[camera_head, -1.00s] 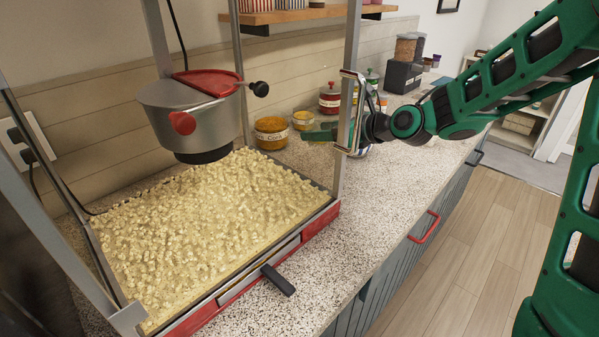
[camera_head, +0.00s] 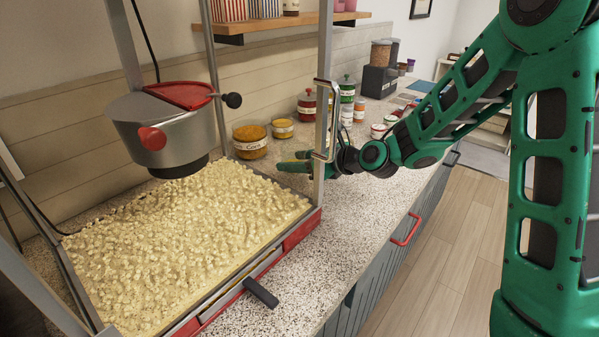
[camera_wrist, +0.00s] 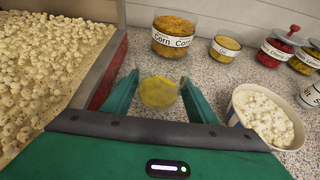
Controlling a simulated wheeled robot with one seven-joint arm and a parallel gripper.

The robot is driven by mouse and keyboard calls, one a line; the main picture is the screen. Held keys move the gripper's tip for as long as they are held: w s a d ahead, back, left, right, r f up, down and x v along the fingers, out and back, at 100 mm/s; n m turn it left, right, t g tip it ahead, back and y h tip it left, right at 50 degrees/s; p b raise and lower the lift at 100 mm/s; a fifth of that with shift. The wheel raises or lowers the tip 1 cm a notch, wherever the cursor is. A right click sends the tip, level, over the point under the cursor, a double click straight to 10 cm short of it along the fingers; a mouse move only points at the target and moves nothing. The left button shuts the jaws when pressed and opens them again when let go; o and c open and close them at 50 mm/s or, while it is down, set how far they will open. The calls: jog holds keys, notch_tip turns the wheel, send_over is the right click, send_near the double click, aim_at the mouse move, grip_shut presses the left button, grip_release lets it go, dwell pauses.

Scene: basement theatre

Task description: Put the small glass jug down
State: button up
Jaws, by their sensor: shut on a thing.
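The small glass jug (camera_wrist: 158,92), with yellow contents, is between the two green fingers of my gripper (camera_wrist: 160,98) in the wrist view. My gripper is shut on it. The speckled counter shows beyond the jug; I cannot tell whether its base touches the counter. In the head view my gripper (camera_head: 294,162) is over the counter just behind the popcorn machine's front post, and I cannot make out the jug there.
The popcorn machine (camera_head: 304,229) with its popcorn stands close at left. A corn jar (camera_wrist: 172,41) and an oil jar (camera_wrist: 224,50) stand ahead. A bowl of popcorn (camera_wrist: 239,112) is close at right. A strip of bare counter (camera_wrist: 205,72) lies between them.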

jog(key=shift+f, duration=1.65)
jog(key=shift+f, duration=0.1)
jog(key=o, duration=1.3)
jog(key=v, duration=1.2)
